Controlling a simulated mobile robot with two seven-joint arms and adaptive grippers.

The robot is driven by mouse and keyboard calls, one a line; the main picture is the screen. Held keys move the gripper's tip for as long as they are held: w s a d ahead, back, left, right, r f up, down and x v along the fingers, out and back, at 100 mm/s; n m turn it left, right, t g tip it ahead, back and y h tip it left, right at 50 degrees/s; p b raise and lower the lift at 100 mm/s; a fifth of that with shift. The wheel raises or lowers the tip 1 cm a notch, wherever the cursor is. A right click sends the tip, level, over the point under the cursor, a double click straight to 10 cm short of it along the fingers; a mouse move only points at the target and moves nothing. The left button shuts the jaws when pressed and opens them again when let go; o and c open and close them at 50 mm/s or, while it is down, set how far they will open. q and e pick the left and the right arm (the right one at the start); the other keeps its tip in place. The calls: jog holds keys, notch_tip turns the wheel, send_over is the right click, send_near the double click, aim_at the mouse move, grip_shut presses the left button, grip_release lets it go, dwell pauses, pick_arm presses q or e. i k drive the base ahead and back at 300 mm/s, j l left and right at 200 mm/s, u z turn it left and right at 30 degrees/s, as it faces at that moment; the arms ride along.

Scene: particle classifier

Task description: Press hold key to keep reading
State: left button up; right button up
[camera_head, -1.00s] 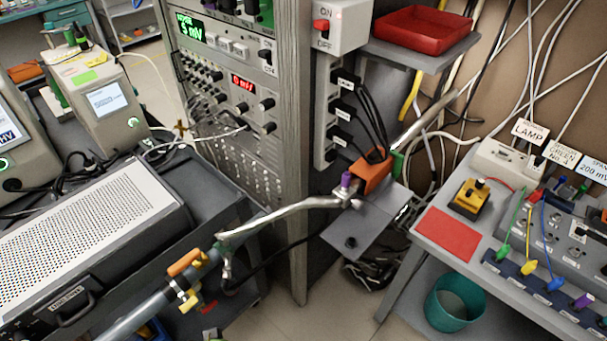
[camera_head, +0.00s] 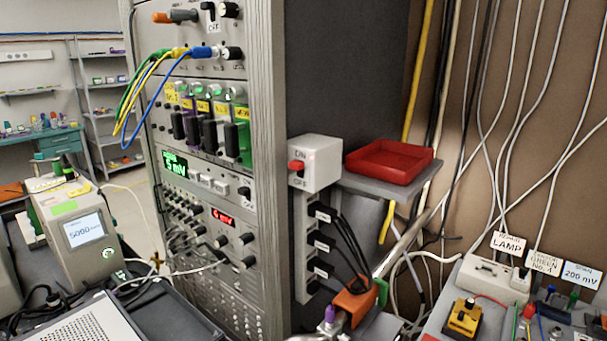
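A tall instrument rack (camera_head: 270,150) stands left of the middle. A meter panel in it has a green display (camera_head: 176,166) that ends in "mV"; its digits are hard to read. Several small pale keys (camera_head: 211,184) sit to the right of this display. Their lettering is too small to read, so I cannot tell which one is the hold key. A red display (camera_head: 223,218) sits on the panel below. Neither of my grippers is in view.
An on/off box with a red switch (camera_head: 297,166) juts from the rack's right side. A red tray (camera_head: 390,161) sits on a grey shelf (camera_head: 385,186). Blue, yellow and green cables (camera_head: 150,80) hang before the upper rack. A cream instrument (camera_head: 78,240) stands left.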

aim_at(207, 181)
jog(key=k+j+u, duration=0.1)
jog(key=j+u, duration=0.15)
jog(key=j, duration=1.15)
